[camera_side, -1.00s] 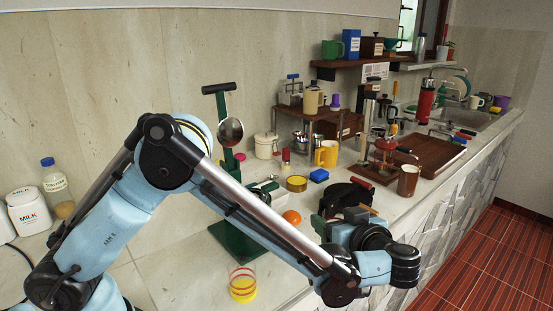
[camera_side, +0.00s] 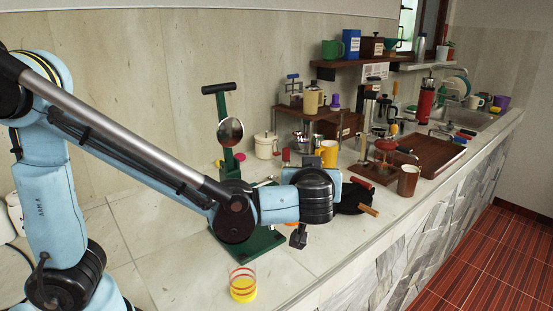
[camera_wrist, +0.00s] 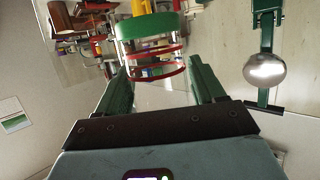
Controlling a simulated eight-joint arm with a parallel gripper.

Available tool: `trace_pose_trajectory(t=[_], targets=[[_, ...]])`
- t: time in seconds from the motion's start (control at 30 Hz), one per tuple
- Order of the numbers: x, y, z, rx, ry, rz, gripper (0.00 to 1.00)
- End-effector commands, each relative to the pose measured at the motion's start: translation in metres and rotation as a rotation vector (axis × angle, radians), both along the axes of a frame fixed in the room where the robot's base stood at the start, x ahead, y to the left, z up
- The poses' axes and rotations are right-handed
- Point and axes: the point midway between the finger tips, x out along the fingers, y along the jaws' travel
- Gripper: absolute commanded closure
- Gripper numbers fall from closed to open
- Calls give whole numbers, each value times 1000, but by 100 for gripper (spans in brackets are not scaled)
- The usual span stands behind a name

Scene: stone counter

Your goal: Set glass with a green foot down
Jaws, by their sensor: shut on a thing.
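The glass with a green foot (camera_wrist: 145,27) is in the wrist view, at the top middle. It is clear with red rings, and its green foot is toward the top of the picture. My gripper (camera_wrist: 160,80) has its two dark green fingers on either side of the glass and is shut on it. In the side view my wrist hides the fingers and the glass. Another clear glass with red rings and a yellow foot (camera_side: 243,288) stands on the counter at the lower middle of the side view.
A green stand (camera_side: 223,130) with a round shiny piece stands behind my wrist. A yellow mug (camera_side: 328,154), a brown cup (camera_side: 408,181) and a black item (camera_side: 352,197) are to the right. Bare counter (camera_side: 185,275) lies left of the yellow-footed glass.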

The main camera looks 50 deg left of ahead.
Motion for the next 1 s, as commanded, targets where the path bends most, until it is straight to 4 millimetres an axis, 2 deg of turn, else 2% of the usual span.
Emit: trace_pose_trajectory(t=[0.2,0.4,0.63,0.77,1.0], targets=[[-20,24,8,4,-10,-133,64],[-36,34,7,13,-23,-235,64],[-45,38,4,18,-32,-290,64],[-46,39,-4,19,-34,-337,64],[-48,32,-23,13,-40,-563,64]])
